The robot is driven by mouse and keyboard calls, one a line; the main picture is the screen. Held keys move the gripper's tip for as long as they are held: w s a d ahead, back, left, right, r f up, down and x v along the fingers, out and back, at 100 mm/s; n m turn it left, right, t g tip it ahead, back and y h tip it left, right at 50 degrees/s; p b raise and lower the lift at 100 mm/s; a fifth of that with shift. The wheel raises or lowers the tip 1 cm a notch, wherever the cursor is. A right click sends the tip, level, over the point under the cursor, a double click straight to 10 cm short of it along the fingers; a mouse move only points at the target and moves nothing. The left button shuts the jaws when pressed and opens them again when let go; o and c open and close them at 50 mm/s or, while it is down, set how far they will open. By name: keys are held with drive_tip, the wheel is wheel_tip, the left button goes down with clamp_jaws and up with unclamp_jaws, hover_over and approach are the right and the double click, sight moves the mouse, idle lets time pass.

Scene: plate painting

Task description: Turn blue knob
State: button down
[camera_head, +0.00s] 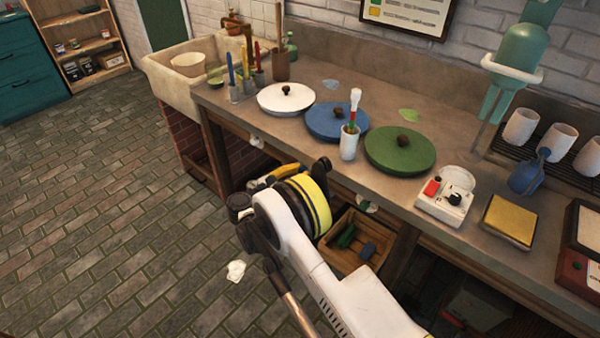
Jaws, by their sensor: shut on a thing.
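A blue round plate (337,121) with a dark centre knob (338,111) lies on the counter, between a white plate (286,99) and a green plate (400,149). Small pale knob-like parts show at the counter front below the white plate (257,141) and below the green plate (367,206). My gripper (322,168) is at the counter's front edge, below the blue plate, at the matching spot. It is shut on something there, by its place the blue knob. The knob itself and the fingertips are hidden by my arm and wrist.
A white brush cup (349,142) stands between the blue and green plates. A wooden crate (348,259) sits under the counter, right of my wrist. Brick floor is open at left.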

drive_tip(key=c, duration=1.2)
unclamp_jaws()
drive_tip(key=v, duration=1.2)
